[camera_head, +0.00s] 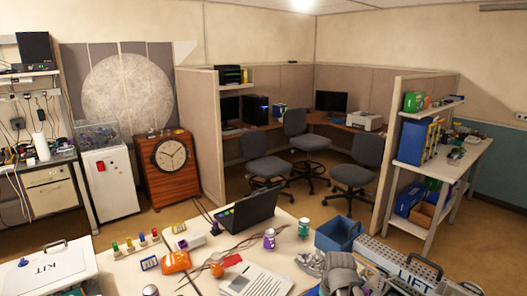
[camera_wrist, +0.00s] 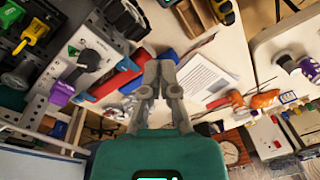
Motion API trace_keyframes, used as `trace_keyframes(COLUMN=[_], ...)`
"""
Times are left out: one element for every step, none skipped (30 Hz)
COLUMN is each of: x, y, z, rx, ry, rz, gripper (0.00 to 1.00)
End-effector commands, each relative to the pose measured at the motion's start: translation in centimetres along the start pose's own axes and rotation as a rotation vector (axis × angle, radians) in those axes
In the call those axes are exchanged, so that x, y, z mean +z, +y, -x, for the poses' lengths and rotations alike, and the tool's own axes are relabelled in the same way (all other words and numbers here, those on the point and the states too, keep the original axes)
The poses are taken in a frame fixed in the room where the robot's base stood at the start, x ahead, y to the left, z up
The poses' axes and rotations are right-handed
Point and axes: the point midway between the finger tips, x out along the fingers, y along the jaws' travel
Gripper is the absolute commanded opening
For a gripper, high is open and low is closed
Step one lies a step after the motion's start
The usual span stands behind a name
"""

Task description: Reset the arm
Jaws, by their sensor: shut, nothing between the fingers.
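My gripper (camera_wrist: 158,72) shows in the wrist view, with its two grey fingers together and nothing held. It is above a cluttered white table, close to a printed sheet (camera_wrist: 202,78) and a long blue and red object (camera_wrist: 108,82). In the head view the white table (camera_head: 205,262) fills the lower part of the picture. A grey shape at its front, right of the middle, cannot be told clearly as my arm or a thing on the table.
Office chairs (camera_head: 295,138) stand in the cubicle behind. Open floor lies beyond the table.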

Motion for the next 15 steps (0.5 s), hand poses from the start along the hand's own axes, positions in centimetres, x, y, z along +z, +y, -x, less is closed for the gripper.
trace_keyframes(x=[1.4, 1.8, 2.3, 2.5, 2.8, 3.0, 3.1, 3.2, 3.2, 3.3, 3.2, 3.2, 3.2, 3.2, 3.2], y=[-0.7, -0.9, -1.1, -1.3, -1.4, -1.5, -1.5, -1.6, -1.6, -1.6, -1.6, -1.6, -1.6, -1.6, -1.6], z=[-1.1, -1.3, -1.5, -1.6, -1.7, -1.8, -1.8, -1.8, -1.8, -1.8, -1.8, -1.7, -1.7, -1.7, -1.7], rx=[0.022, 0.034, 0.048, 0.057, 0.064, 0.071, 0.076, 0.08, 0.082, 0.083, 0.083, 0.083, 0.083, 0.083, 0.082], ry=[-0.014, -0.02, -0.027, -0.031, -0.034, -0.038, -0.04, -0.041, -0.042, -0.042, -0.042, -0.042, -0.042, -0.042, -0.042], rz=[-0.021, -0.035, -0.051, -0.062, -0.071, -0.081, -0.086, -0.09, -0.094, -0.095, -0.096, -0.096, -0.096, -0.096, -0.095], gripper=[0.0, 0.0, 0.0, 0.0, 0.0, 0.0, 0.0, 0.0, 0.0, 0.0, 0.0, 0.0, 0.0, 0.0, 0.0])
